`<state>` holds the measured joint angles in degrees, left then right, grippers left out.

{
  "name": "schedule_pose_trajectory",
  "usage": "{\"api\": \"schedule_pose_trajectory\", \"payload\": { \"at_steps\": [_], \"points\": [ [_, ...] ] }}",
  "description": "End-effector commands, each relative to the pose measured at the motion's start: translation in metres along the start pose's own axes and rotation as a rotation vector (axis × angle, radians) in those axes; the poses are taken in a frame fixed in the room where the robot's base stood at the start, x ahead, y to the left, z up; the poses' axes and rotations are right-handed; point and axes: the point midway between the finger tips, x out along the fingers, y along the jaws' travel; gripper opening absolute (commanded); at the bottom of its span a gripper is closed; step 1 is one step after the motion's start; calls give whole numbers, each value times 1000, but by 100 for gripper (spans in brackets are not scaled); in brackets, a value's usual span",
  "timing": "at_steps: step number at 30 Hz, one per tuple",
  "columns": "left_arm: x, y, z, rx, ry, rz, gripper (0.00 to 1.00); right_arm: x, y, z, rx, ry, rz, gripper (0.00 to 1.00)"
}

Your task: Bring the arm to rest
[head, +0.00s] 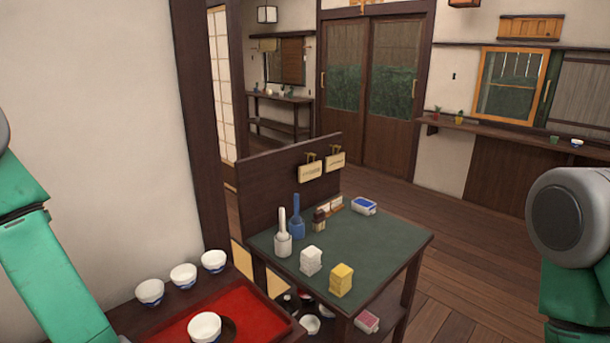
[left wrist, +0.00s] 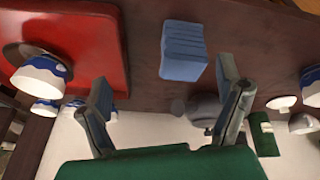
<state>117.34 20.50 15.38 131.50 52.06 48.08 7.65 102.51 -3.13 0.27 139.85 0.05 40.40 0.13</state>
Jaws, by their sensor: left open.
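In the head view my left arm (head: 45,250) comes in at the left edge, and its gripper is outside that picture. In the left wrist view my left gripper (left wrist: 165,88) is open, with its fingers wide apart and nothing between them. A blue ridged block (left wrist: 183,50) lies on the dark wood surface beyond the fingertips, apart from them. My right arm (head: 570,240) shows at the right edge of the head view; its gripper is not in view.
A red tray (head: 255,325) holds a white bowl (head: 204,326); several bowls stand behind it. A green-topped table (head: 385,235) carries a white stack (head: 311,260), a yellow stack (head: 341,280), and a blue-and-white box (head: 364,206). Open wooden floor lies right of it.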

Motion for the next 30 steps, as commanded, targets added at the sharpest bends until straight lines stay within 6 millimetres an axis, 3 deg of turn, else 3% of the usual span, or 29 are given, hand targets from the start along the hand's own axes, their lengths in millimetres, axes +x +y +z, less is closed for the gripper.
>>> {"api": "schedule_pose_trajectory", "payload": {
  "at_steps": [1,6,15,24,30],
  "points": [
    [11,-20,17,172,-22,8,86,0,0,0,0,0,0,40],
    [28,-75,64,641,-149,57,86,0,0,0,0,0,0,40],
    [28,-163,122,1189,-407,116,86,6,0,0,0,0,0,40],
    [91,-150,145,1223,-361,143,86,76,-1,4,0,0,0,40],
    [112,-145,154,1246,-343,155,86,100,-1,5,0,0,0,40]
  ]
}}
